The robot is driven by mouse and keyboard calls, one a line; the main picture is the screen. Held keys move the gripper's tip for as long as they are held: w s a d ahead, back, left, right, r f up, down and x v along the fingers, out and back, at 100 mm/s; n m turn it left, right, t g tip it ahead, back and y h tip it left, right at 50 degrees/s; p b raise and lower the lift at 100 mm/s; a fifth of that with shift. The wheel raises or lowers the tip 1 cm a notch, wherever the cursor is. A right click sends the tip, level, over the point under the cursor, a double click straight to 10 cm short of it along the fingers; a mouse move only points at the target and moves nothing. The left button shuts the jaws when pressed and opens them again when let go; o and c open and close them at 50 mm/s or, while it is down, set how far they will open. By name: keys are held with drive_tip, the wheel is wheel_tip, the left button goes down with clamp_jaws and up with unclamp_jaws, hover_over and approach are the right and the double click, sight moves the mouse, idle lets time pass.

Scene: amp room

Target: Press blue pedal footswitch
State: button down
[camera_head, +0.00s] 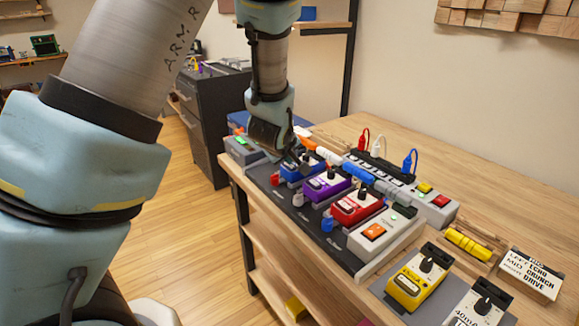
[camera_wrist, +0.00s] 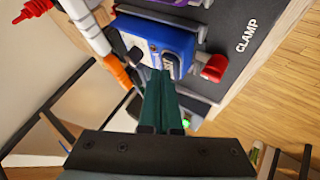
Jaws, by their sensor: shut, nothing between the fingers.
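The blue pedal (camera_head: 289,173) sits on the dark pedal board, left of the purple pedal; my gripper partly covers it in the head view. In the wrist view the blue pedal (camera_wrist: 183,41) lies just beyond my fingertips, with a dark knob on its pale panel and a framed footswitch plate (camera_wrist: 172,66) on its blue part. My gripper (camera_wrist: 161,74) is shut and empty, its two green fingers together. The fingertips are at the pedal, close to the plate's edge; I cannot tell whether they touch it. In the head view my gripper (camera_head: 303,166) points down at the pedal.
The purple pedal (camera_head: 324,187) and red pedal (camera_head: 357,207) stand to the right. A white box with an orange switch (camera_head: 373,232) follows. Cables with orange, white and blue plugs run behind. A red clamp knob (camera_wrist: 214,68) projects beside the blue pedal.

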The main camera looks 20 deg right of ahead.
sight(289, 167)
drive_tip(key=shift+f, duration=0.25)
drive_tip(key=shift+r, duration=0.1)
idle(0.4)
drive_tip(key=shift+r+p, duration=0.35)
drive_tip(key=shift+r, duration=0.4)
drive_tip(key=shift+r+p, duration=1.75)
drive_tip(key=shift+r, duration=0.85)
drive_tip(key=shift+f, duration=0.1)
